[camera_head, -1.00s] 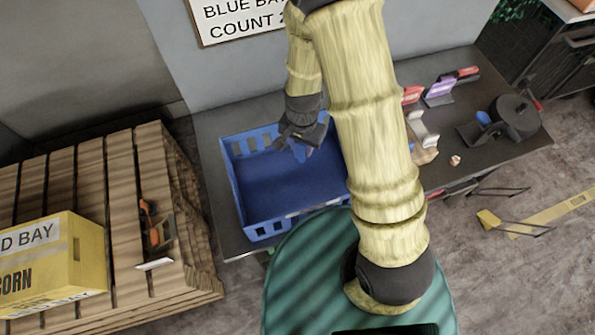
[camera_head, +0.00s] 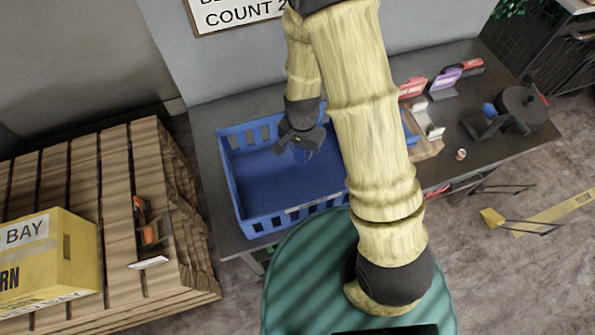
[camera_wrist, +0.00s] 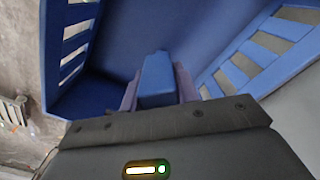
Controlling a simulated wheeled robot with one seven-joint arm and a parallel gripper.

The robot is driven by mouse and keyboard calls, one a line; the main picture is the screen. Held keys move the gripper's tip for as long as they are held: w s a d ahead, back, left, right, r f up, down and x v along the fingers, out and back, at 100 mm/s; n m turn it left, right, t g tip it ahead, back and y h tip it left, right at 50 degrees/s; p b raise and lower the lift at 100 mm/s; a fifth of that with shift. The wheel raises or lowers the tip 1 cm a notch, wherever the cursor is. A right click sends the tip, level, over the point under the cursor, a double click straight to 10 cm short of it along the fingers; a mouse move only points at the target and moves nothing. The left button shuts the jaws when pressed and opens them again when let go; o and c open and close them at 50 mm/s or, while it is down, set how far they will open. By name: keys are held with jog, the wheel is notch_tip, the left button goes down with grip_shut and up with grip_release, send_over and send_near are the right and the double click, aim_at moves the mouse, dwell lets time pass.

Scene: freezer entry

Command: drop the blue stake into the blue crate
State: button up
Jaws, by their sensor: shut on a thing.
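The blue crate (camera_head: 238,190) stands on the dark table, open at the top, with slotted walls. My gripper (camera_head: 304,150) hangs over the crate's far part, pointing down. In the wrist view, my gripper (camera_wrist: 160,88) is shut on the blue stake (camera_wrist: 157,72), whose blunt blue end shows between the two fingers. The crate's walls (camera_wrist: 62,60) and floor surround the stake in that view. I cannot tell how high the stake is above the crate floor. In the head view the stake is hardly distinguishable from the gripper and the blue crate.
My arm covers the crate's right side. Right of it on the dark table (camera_head: 230,110) are a wooden block with a metal part (camera_head: 428,140), red and purple pieces (camera_head: 445,82) and a dark round device (camera_head: 520,108). A slatted pallet (camera_head: 90,180) with a yellow box (camera_head: 70,260) stands left.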

jog(key=o, duration=1.2)
jog(key=shift+w+r, duration=0.1)
jog(key=shift+r, duration=0.75)
notch_tip(320, 180, up, 16)
jog(key=b, duration=0.2)
jog(key=shift+f+b, duration=0.15)
jog(key=shift+b, duration=0.2)
